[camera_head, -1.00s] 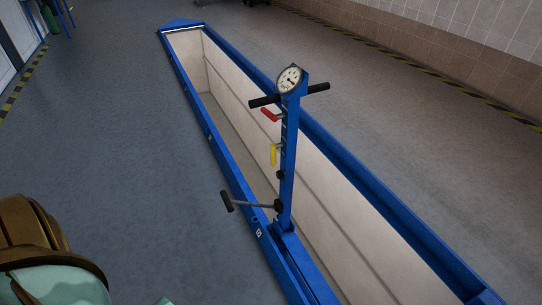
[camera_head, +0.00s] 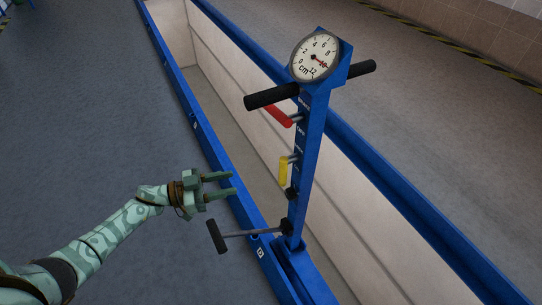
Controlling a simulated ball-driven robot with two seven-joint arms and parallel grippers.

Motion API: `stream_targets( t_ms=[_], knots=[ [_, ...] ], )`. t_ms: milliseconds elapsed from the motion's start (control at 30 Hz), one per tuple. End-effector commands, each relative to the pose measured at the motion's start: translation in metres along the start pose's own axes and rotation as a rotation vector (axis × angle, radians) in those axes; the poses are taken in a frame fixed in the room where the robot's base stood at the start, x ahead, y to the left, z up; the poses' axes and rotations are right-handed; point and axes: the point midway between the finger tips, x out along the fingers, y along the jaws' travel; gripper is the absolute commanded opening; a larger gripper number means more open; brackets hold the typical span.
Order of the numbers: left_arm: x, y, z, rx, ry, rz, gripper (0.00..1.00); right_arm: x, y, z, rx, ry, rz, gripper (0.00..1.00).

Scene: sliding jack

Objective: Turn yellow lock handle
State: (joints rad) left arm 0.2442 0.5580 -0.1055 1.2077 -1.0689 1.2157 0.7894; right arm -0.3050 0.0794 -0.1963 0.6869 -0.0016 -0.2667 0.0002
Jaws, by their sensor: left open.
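The yellow lock handle (camera_head: 284,171) hangs pointing down on the left side of the blue jack post (camera_head: 308,150), below the red handle (camera_head: 280,116). My left gripper (camera_head: 233,186) is open and empty, its two fingers pointing right toward the post. It is left of the yellow handle and slightly lower in the picture, apart from it. My right gripper does not show.
A dial gauge (camera_head: 315,57) and a black crossbar grip (camera_head: 271,96) top the post. A crank with a black grip (camera_head: 217,237) sticks out left below my gripper. A blue-edged pit (camera_head: 240,120) runs behind the post. Floor at left is clear.

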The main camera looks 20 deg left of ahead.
Motion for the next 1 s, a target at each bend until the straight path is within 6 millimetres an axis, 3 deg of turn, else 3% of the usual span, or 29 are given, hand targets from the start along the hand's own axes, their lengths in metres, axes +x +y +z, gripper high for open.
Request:
stream_targets(
  t_ms=[167,367,700,1000],
  knots=[
    [0.018,0.001,-0.003,-0.001,0.007,0.016,0.41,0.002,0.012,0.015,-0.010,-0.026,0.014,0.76],
    [0.065,0.001,-0.001,-0.001,0.008,0.013,0.41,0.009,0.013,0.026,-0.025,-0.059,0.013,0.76],
    [0.142,0.002,-0.001,-0.002,0.005,0.012,0.41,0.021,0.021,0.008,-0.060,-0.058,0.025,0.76],
    [0.164,0.002,-0.003,0.000,0.004,0.011,0.41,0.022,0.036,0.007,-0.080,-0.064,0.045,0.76]
  ],
)
